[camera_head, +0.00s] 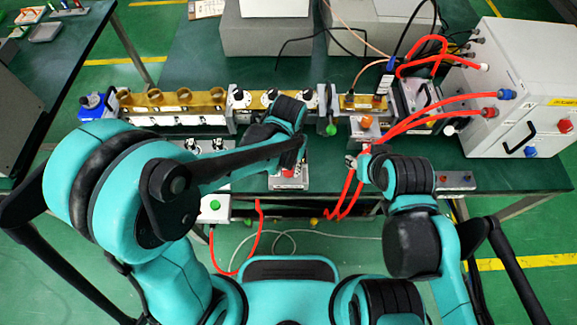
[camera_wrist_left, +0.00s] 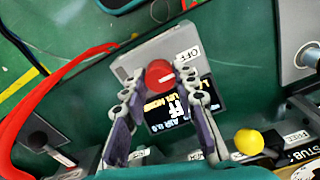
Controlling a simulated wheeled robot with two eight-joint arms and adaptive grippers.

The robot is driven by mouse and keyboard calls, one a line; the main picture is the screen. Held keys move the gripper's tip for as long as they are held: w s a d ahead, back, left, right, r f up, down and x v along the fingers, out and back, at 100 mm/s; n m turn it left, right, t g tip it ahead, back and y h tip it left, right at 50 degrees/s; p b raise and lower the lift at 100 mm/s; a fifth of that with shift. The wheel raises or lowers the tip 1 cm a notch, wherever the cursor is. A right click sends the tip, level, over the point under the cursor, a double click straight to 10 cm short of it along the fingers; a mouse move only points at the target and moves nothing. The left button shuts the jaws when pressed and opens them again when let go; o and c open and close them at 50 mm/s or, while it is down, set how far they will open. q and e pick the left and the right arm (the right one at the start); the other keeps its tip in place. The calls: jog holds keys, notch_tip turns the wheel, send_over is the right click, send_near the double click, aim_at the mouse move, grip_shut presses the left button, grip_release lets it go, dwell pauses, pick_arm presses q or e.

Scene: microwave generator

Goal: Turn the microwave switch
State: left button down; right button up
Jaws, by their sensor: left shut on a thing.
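The microwave switch is a grey box with a red round knob, standing near the front edge of the green bench; the box shows in the head view (camera_head: 290,183). In the left wrist view the red knob (camera_wrist_left: 159,74) has a white line on it and sits beside an "OFF" label (camera_wrist_left: 187,54) and a black panel with yellow lettering. My left gripper (camera_wrist_left: 160,82) has its two fingers on either side of the knob and is shut on it. In the head view my left forearm hides part of it. My right gripper (camera_head: 353,162) is small beside the red cables; its fingers are unclear.
Brass waveguide parts (camera_head: 172,103) run along the bench behind the switch. Red cables (camera_head: 420,112) run from a white cabinet (camera_head: 515,85) at the right. In the left wrist view, a yellow knob (camera_wrist_left: 249,141) and a red cable (camera_wrist_left: 45,95) lie near my gripper.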

aim_at(289, 169)
pick_arm(q)
jog(key=shift+m, duration=0.4)
jog(key=m, duration=0.5)
jog(key=shift+m, duration=0.3)
jog(key=m, duration=0.5)
jog(key=shift+m, duration=0.4)
jog(key=c, duration=1.2)
grip_release()
jog(key=shift+r, duration=0.1)
notch_tip(289, 169, up, 12)
jog(key=shift+f, duration=0.1)
